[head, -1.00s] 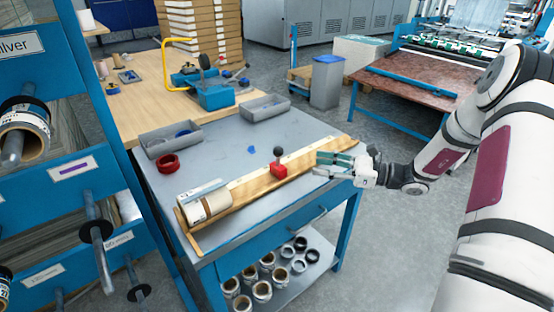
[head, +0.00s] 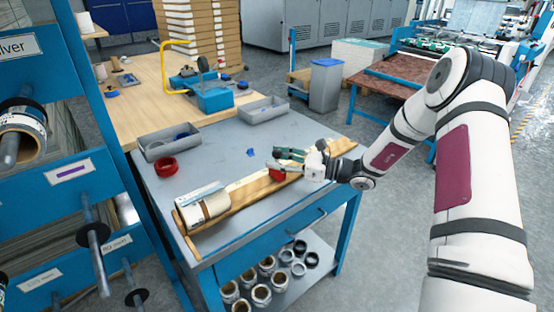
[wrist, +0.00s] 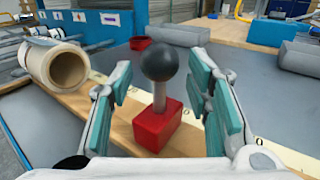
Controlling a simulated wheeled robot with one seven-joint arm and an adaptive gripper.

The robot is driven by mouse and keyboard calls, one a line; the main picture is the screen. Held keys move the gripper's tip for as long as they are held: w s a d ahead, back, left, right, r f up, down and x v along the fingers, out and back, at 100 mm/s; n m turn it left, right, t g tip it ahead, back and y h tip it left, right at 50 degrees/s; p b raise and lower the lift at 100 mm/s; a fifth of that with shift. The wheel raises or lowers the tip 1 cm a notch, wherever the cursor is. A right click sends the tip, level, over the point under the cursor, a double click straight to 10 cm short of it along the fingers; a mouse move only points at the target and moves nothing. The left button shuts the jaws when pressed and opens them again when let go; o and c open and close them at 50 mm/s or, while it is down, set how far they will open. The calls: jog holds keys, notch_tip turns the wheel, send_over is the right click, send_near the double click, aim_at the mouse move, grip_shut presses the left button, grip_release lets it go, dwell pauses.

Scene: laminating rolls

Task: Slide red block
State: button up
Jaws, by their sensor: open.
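The red block (wrist: 157,127) sits on the wooden ruler board (wrist: 109,126) and has an upright post with a black ball knob (wrist: 161,63). In the head view the block (head: 275,173) is partly hidden by my gripper (head: 281,162). In the wrist view my open gripper (wrist: 160,105) has one finger on each side of the block and post, with visible gaps. A cream roll (wrist: 62,66) with a hollow core lies at the left end of the board; in the head view this roll (head: 207,207) is some way left of the block.
A red ring (head: 166,167) and two grey trays (head: 170,142) (head: 263,109) stand behind the board on the grey tabletop (head: 215,150). A blue scrap (head: 251,152) lies behind the block. Several rolls fill the shelf below.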

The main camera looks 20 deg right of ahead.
jog(key=shift+w+a, duration=0.15)
jog(key=shift+a, duration=0.1)
grip_shut()
jog(key=s+a+p, duration=0.1)
jog(key=a, duration=0.2)
jog(key=s+a+p, duration=0.1)
jog(key=s+a, duration=0.1)
jog(key=a, duration=0.1)
jog(key=s+a+p, duration=0.1)
jog(key=a+p, duration=0.1)
jog(key=a, duration=0.1)
jog(key=shift+s+a+r, duration=0.1)
jog(key=shift+s+a, duration=0.05)
jog(key=shift+a, duration=0.25)
jog(key=shift+s+a, duration=0.15)
jog(key=shift+a, duration=0.3)
grip_release()
